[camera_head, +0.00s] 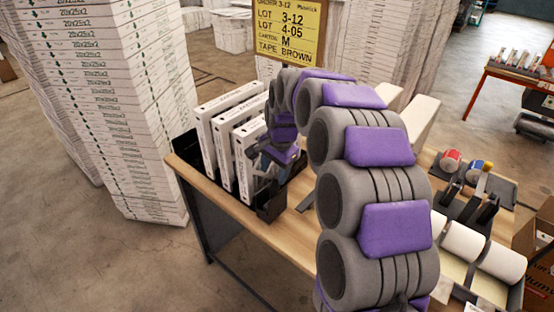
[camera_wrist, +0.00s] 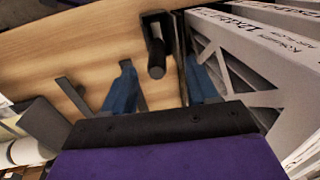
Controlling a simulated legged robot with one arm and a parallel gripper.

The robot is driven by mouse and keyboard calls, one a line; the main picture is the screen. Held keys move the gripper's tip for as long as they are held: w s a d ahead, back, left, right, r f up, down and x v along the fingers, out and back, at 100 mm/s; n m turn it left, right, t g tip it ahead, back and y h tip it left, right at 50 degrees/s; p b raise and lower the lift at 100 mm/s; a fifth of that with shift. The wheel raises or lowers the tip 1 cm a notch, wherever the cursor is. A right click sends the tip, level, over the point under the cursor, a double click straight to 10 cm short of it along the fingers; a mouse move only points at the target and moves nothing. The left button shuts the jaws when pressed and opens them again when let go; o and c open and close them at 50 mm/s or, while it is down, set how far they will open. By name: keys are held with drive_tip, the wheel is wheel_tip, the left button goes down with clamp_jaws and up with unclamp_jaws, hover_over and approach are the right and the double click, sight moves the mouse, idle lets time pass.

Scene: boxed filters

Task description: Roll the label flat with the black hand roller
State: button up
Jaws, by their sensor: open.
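A black part with a short cylinder (camera_wrist: 157,62), which looks like the hand roller, shows beyond my fingers in the wrist view. In the head view a black piece (camera_head: 270,206) stands at the near end of the rack; I cannot tell whether it is the roller or a holder. My gripper (camera_wrist: 158,75) is open, with its two blue fingers apart on either side of the line to the cylinder, and holds nothing visible. In the head view it is beside the nearest white filter box (camera_head: 243,163). I cannot make out the label to be flattened.
Several white filter boxes stand upright in a black rack on the wooden table (camera_head: 240,212). A yellow order sign (camera_head: 290,32) rises behind. White label rolls (camera_head: 464,240) and tape rolls (camera_head: 451,161) are at the right. A tall stack of boxes (camera_head: 110,100) stands left.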

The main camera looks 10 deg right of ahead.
sight(275, 186)
drive_tip(key=f, duration=0.2)
drive_tip(key=f+b, duration=0.1)
drive_tip(key=f, duration=0.1)
drive_tip(key=d+f, duration=0.1)
drive_tip(key=f, duration=0.1)
drive_tip(key=shift+w+f, duration=0.35)
drive_tip(key=shift+w, duration=0.05)
drive_tip(key=shift+w+a+f, duration=0.1)
drive_tip(key=shift+a+f, duration=0.05)
drive_tip(key=shift+f, duration=0.2)
drive_tip(key=shift+a+f, duration=0.25)
drive_tip(key=shift+a, duration=0.25)
drive_tip(key=shift+d, duration=0.5)
drive_tip(key=c, duration=0.5)
drive_tip(key=shift+a, duration=0.25)
clamp_jaws()
drive_tip(key=shift+c, duration=0.6)
unclamp_jaws()
clamp_jaws()
drive_tip(key=shift+r, duration=0.1)
